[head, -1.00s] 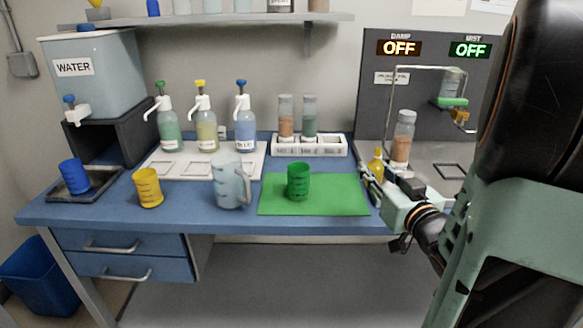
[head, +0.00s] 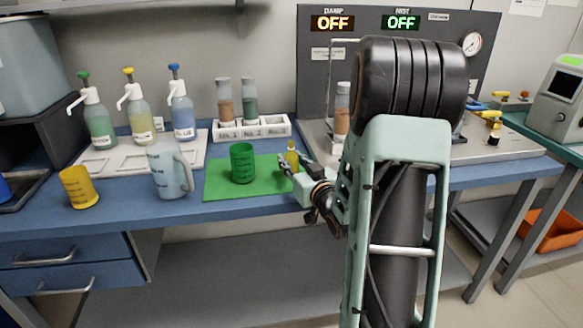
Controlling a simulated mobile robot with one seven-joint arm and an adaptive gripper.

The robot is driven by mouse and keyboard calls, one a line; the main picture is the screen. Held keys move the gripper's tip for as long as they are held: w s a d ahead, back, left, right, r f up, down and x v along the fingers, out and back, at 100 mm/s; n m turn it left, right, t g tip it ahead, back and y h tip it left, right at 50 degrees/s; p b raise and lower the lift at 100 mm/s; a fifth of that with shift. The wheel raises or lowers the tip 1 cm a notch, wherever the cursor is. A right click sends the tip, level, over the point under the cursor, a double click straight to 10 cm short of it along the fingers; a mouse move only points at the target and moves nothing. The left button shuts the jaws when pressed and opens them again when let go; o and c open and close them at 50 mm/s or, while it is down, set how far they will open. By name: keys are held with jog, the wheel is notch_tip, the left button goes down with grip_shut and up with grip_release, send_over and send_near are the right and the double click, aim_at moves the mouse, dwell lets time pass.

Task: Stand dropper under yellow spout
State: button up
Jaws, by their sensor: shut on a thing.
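A small yellow dropper (head: 291,157) is in my gripper (head: 295,164), which is shut on it near the right end of the green mat. The gripper partly hides it, and I cannot tell how far it is above the surface. The pump bottle with the yellow top (head: 141,119) stands between the green-topped and blue-topped bottles on a white tray (head: 111,164) at the left. Its white spout (head: 125,101) points left and down. An empty-looking square outline is marked on the tray in front of it.
A green cup (head: 242,163) stands on the green mat (head: 220,188). A clear jug (head: 168,173) and a yellow cup (head: 78,187) stand in front of the tray. A white rack (head: 255,128) holds two vials behind the mat. My arm hides part of the grey machine (head: 318,75).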

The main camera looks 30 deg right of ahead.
jog(key=shift+f, duration=0.45)
jog(key=shift+f, duration=0.2)
jog(key=o, duration=0.9)
